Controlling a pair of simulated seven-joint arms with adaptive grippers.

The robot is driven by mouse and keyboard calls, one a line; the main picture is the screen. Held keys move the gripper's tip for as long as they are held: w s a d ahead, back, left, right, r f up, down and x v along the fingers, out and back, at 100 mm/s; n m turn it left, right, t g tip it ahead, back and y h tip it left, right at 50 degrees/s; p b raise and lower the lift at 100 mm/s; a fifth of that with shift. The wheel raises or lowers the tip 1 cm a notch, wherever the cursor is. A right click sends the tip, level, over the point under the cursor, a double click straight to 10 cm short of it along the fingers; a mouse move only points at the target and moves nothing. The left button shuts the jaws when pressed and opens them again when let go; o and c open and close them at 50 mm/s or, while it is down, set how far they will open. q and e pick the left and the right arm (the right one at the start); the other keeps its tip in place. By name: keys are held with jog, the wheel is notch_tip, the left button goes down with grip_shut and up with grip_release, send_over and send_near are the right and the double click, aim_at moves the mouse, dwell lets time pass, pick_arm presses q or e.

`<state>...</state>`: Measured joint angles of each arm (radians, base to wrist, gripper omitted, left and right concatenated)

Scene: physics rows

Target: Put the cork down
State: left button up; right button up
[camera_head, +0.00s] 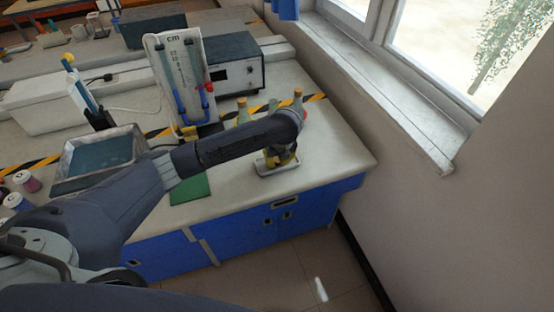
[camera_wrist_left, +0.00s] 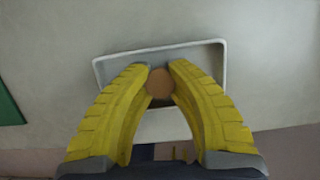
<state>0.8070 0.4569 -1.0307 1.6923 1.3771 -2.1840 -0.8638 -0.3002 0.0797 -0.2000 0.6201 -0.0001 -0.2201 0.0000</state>
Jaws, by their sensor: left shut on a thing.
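My left gripper (camera_head: 286,158) is over the front right of the bench, low above a small white tray (camera_head: 267,171). In the left wrist view its two yellow fingers (camera_wrist_left: 160,82) close on a round brown cork (camera_wrist_left: 158,84) between their tips. The tray also shows in the left wrist view, its rim (camera_wrist_left: 160,50) around the fingertips. The cork is seen end-on over the tray; I cannot tell whether it touches the tray floor. In the head view the cork is hidden by the gripper. My right gripper is not in view.
A green mat (camera_head: 190,189) lies left of the small tray. A larger grey tray (camera_head: 128,140) stands further left. A cm-marked board (camera_head: 181,75), a grey instrument box (camera_head: 236,76) and small bottles (camera_head: 243,111) stand behind my arm. The bench is bare to the right.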

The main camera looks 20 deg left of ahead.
pick_arm(q)
jog(key=shift+f, duration=0.15)
jog(key=o, duration=0.8)
jog(key=v, duration=1.2)
jog(key=shift+a+r, duration=0.1)
jog(key=shift+r, duration=0.1)
